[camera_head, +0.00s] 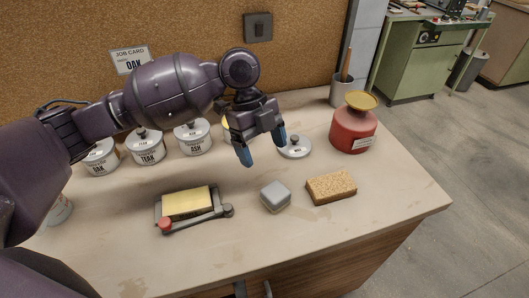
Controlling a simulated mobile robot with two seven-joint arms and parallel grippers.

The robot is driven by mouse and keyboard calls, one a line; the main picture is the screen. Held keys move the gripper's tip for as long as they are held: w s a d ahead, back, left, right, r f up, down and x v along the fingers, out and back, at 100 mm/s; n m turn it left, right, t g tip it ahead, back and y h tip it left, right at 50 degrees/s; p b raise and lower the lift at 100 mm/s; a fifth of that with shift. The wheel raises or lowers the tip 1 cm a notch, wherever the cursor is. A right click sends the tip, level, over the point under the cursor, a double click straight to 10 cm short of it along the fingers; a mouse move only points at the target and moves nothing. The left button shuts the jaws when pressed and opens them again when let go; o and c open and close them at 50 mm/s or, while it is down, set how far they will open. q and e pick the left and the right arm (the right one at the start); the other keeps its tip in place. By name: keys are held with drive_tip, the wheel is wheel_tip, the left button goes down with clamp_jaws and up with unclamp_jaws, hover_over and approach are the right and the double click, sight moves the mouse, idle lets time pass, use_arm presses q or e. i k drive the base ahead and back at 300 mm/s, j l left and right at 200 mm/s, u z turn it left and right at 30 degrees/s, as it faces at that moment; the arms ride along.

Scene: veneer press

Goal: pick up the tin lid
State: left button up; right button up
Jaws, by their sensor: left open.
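The tin lid (295,148) is a grey metal disc with a small dark knob on top. It lies flat on the bench, left of the red pot. My left gripper (263,150) is open and empty, with its blue fingertips pointing down. It is just left of the lid in the picture, and its right fingertip overlaps the lid's left edge in view. I cannot tell whether they touch. A tin with a yellow part (227,122) is mostly hidden behind my left gripper. My right gripper is out of view.
Lidded tins labelled TEAK (148,153) and ASH (194,142) stand along the back. A red pot with a yellow top (353,132) stands right. A cork block (331,188), grey block (275,196) and yellow block in a clamp (188,203) lie in front. The bench's front right is clear.

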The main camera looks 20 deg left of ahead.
sight(299, 147)
drive_tip(key=k, duration=1)
